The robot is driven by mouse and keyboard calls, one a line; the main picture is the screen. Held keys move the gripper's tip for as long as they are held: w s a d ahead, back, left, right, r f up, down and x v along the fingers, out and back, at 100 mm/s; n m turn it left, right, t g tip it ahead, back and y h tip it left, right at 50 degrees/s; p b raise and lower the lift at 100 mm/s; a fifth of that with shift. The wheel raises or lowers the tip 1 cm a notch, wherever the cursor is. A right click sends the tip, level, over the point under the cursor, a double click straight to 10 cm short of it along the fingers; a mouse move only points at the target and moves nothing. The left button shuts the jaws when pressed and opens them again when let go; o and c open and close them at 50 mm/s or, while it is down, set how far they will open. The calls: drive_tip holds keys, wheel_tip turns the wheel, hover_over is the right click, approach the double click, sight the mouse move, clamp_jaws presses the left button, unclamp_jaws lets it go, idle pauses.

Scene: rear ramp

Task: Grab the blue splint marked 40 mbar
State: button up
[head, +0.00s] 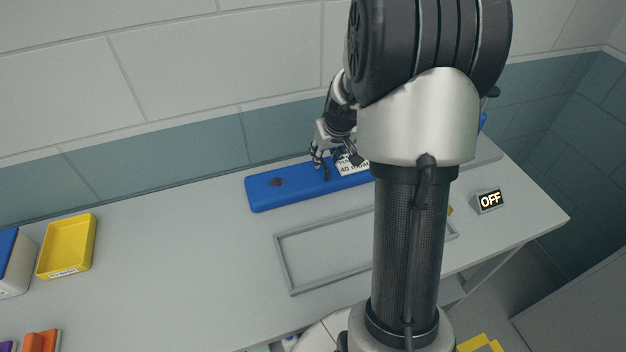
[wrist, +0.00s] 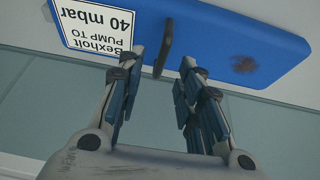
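The blue splint (head: 290,190) lies at the back of the table, partly hidden behind my arm in the head view. In the wrist view the splint (wrist: 208,30) shows a white label (wrist: 97,22) reading "Bexholt PUMP TO 40 mbar", upside down, and a dark smudge to its right. A dark upright grip (wrist: 165,45) stands on it beside the label. My gripper (wrist: 162,58) is open, with one finger on each side of the grip in the picture. I see no clear contact. My gripper also shows in the head view (head: 336,164), at the splint.
A thin grey rectangular frame (head: 284,263) lies on the table (head: 190,260) in front of the splint. An "OFF" sign (head: 489,201) stands at right. A yellow tray (head: 67,246) and a blue-and-white bin (head: 14,262) stand at left. The wall is close behind the splint.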

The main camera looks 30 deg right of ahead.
sight(324, 162)
drive_tip(key=b+x, duration=0.1)
drive_tip(key=x, duration=0.2)
drive_tip(key=shift+w+f, duration=0.15)
drive_tip(key=shift+f, duration=0.15)
drive_tip(key=shift+r, duration=0.1)
drive_tip(key=shift+c, duration=0.5)
clamp_jaws()
